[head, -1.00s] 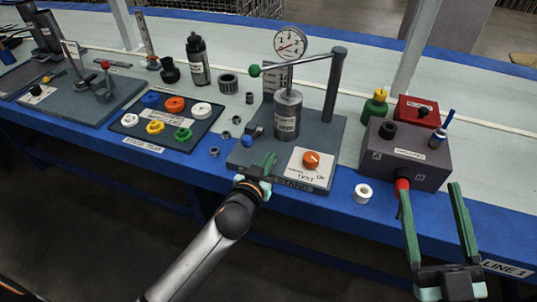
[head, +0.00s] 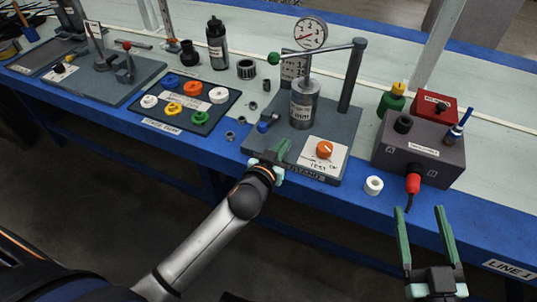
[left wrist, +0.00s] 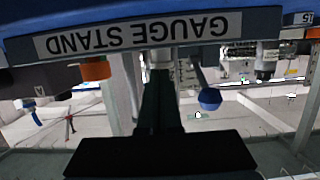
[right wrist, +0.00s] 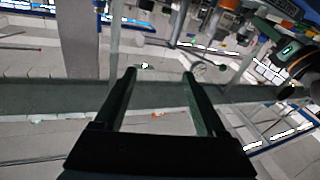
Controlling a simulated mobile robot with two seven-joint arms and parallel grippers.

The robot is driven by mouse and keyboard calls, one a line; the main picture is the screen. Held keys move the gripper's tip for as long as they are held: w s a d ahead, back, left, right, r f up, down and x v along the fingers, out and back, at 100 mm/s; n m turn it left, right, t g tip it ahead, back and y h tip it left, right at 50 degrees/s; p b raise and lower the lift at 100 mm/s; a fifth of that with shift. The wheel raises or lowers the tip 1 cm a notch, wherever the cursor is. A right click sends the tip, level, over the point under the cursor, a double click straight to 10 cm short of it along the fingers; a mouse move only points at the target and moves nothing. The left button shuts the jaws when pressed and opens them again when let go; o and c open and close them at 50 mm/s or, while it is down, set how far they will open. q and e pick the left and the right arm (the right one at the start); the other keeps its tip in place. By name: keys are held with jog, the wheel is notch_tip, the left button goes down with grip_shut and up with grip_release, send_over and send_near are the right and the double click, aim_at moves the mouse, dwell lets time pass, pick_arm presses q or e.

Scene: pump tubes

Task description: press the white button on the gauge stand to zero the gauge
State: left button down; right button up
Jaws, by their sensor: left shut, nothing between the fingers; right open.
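The gauge stand (head: 345,140) is a dark grey base at the table's front edge. It carries a round white dial gauge (head: 310,33) above a grey cylinder (head: 304,104), a green-tipped lever (head: 318,51), a blue knob (head: 263,127) and an orange knob (head: 324,149) on a white panel. I cannot clearly pick out the white button. My left gripper (head: 280,151) is shut and empty at the stand's front left edge, near the blue knob. In the left wrist view, its fingers (left wrist: 160,75) point under the inverted stand label (left wrist: 145,32). My right gripper (head: 419,209) is open and empty.
Left is a tray (head: 190,127) of coloured rings. A black bottle (head: 217,45) stands behind it. Space before the table is free.

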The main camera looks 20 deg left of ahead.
pick_arm(q)
notch_tip(320, 180, up, 2)
jog(key=shift+r+p, duration=0.1)
jog(key=shift+p, duration=0.6)
jog(key=shift+r+p, duration=0.7)
jog(key=shift+r, duration=0.05)
jog(key=p+v, duration=0.1)
jog(key=v, duration=0.8)
jog(key=shift+s, duration=0.45)
pick_arm(e)
jog(key=s+f+m+g+h, duration=0.1)
jog(key=s+f+g, duration=0.3)
jog(key=f, duration=0.5)
jog(key=s+f+m+g+h, duration=0.1)
jog(key=s+f+g, duration=0.4)
jog(key=f, duration=0.5)
jog(key=shift+d+m, duration=0.2)
jog(key=shift+m, duration=0.1)
